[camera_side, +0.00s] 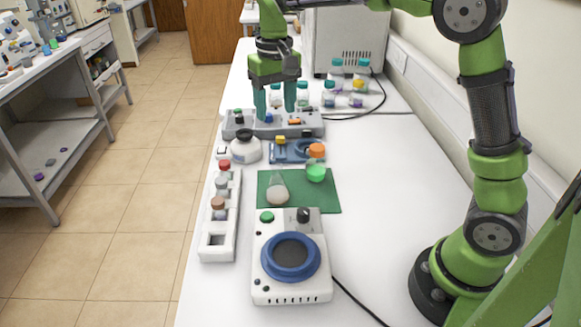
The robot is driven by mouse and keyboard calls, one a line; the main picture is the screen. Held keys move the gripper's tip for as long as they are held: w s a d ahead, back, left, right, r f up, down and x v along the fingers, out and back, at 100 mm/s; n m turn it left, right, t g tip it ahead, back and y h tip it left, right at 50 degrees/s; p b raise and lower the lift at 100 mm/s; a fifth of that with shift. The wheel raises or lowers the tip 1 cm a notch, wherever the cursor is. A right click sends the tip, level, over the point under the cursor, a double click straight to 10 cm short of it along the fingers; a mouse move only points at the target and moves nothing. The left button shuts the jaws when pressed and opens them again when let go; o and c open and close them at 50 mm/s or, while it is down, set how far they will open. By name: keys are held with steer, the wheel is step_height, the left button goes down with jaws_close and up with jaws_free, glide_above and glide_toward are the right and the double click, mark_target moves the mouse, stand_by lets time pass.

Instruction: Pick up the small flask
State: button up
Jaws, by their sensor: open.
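A small clear conical flask (277,191) with pale contents stands upright on the green mat (325,198), near its left part. My gripper (275,108) points down with its two teal fingers apart and nothing visible between them. It is farther back than the flask, over or just in front of the long grey device (311,126); its exact height above that device is hard to tell. The flask is clear of the gripper and not hidden.
A white device with a blue ring (291,257) is in front of the mat. A white rack (217,248) holds several capped vials at left. A white round vessel (246,150) and a blue tray (286,157) stand behind. Several bottles (329,95) stand at the back.

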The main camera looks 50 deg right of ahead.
glide_toward(277, 166)
steer(key=f, duration=0.5)
steer(key=shift+w+d+f, duration=0.1)
steer(key=shift+d, duration=0.15)
steer(key=shift+a+f, duration=0.15)
steer(key=shift+f, duration=1.2)
steer(key=shift+a+f, duration=0.15)
steer(key=shift+f, duration=1.2)
steer(key=shift+c, duration=0.2)
jaws_close()
